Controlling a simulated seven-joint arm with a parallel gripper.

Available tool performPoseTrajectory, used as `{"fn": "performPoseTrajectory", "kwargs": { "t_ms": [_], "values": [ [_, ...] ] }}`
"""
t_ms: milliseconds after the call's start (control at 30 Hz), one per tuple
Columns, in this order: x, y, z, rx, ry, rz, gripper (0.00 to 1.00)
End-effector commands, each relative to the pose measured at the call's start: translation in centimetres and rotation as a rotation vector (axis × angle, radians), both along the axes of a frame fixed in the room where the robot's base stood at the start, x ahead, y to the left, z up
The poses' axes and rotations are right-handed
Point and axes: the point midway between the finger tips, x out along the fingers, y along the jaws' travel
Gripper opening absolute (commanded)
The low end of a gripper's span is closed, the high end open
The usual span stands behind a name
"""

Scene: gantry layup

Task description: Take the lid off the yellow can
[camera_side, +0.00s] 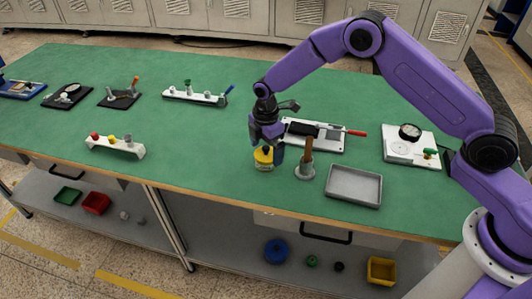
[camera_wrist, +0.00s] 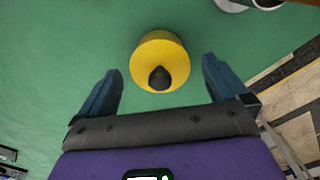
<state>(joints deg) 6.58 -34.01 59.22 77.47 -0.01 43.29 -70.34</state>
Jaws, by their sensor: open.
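The yellow can (camera_side: 264,164) stands upright on the green bench, near its front edge. In the wrist view its yellow top (camera_wrist: 150,48) shows from above, with a dark knob (camera_wrist: 160,78) on it, so the lid appears to be on. The seam between lid and can is not clear. My gripper (camera_side: 267,146) is just above the can, pointing down. In the wrist view my gripper (camera_wrist: 162,66) is open, with one blue finger on each side of the can and gaps between. Nothing is held.
A grey holder (camera_side: 305,172) with an upright brown handle stands close to the can's right. Beyond it is a grey tray (camera_side: 354,185). A white board (camera_side: 325,143) with a red-handled tool lies behind. A rack (camera_side: 116,148) stands left; the bench between is clear.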

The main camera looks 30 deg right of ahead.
Motion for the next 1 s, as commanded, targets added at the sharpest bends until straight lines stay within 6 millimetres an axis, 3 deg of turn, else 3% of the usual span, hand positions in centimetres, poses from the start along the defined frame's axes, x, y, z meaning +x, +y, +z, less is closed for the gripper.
{"fn": "performPoseTrajectory", "kwargs": {
  "t_ms": [33, 167, 200, 633, 867, 1000],
  "values": [
    [0.0, 0.0, 0.0, 0.000, 0.000, 0.000, 0.90],
    [0.0, 0.0, 0.0, 0.000, 0.000, 0.000, 0.48],
    [0.0, 0.0, 0.0, 0.000, 0.000, 0.000, 0.43],
    [0.0, 0.0, 0.7, 0.000, -0.001, 0.000, 0.43],
    [0.0, 0.0, 3.5, 0.001, -0.003, 0.001, 0.43],
    [-1.7, -0.7, 5.4, 0.000, -0.001, 0.000, 0.43]
  ]
}}
